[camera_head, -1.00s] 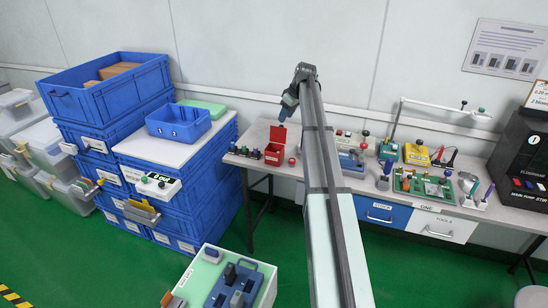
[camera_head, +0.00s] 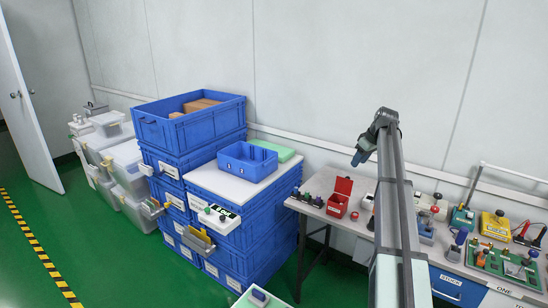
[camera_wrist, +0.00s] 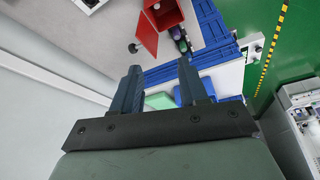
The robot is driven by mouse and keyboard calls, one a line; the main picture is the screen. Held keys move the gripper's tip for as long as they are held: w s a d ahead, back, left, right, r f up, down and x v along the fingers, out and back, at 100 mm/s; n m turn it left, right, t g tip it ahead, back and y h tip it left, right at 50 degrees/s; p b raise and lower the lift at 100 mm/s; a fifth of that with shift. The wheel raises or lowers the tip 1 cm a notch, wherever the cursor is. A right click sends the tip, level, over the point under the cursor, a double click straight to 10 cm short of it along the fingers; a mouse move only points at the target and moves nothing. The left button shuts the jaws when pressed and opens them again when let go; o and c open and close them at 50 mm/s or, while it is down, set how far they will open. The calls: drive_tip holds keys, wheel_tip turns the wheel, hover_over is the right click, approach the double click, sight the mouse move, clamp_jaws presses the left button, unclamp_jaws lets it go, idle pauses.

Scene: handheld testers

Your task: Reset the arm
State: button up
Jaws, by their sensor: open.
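My arm rises from the bottom right of the head view, and my gripper (camera_head: 361,157) hangs from its far end in front of the wall, above and behind the red box's place on the workbench. In the wrist view my gripper (camera_wrist: 160,85) shows two dark blue fingers standing apart, with nothing between them. The gripper is open and empty.
A workbench (camera_head: 310,187) carries a red open-lid box (camera_head: 338,204) and handheld testers. Left of it, stacked blue crates (camera_head: 190,130) bear a small blue bin (camera_head: 247,162). Clear plastic boxes (camera_head: 125,165) stand further left. Green floor (camera_head: 90,240) lies free in front.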

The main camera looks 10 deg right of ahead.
drive_tip(key=s+a+f+m+g+h, duration=0.1)
drive_tip(key=s+a+f+m, duration=0.2)
drive_tip(key=s+a+f, duration=0.7)
drive_tip(key=s+d+f+m+g, duration=0.1)
drive_tip(key=s+f+m, duration=0.35)
drive_tip(key=f, duration=1.15)
drive_tip(key=s+a+f+m+g+h, duration=0.15)
drive_tip(key=s+a+f, duration=0.35)
drive_tip(key=s+f, duration=0.65)
drive_tip(key=s+a+f+n+g, duration=0.1)
drive_tip(key=s+a+f, duration=0.5)
drive_tip(key=s, duration=0.6)
drive_tip(key=s+a+f+n+g, duration=0.1)
drive_tip(key=s+a+f+g, duration=0.3)
drive_tip(key=s+f, duration=0.5)
drive_tip(key=s+a+f+n+g, duration=0.1)
drive_tip(key=s+a+f, duration=0.7)
drive_tip(key=s, duration=0.8)
drive_tip(key=shift+s+a+f+n+g, duration=0.2)
drive_tip(key=shift+a+f+n+g, duration=0.1)
drive_tip(key=shift+a+g, duration=0.3)
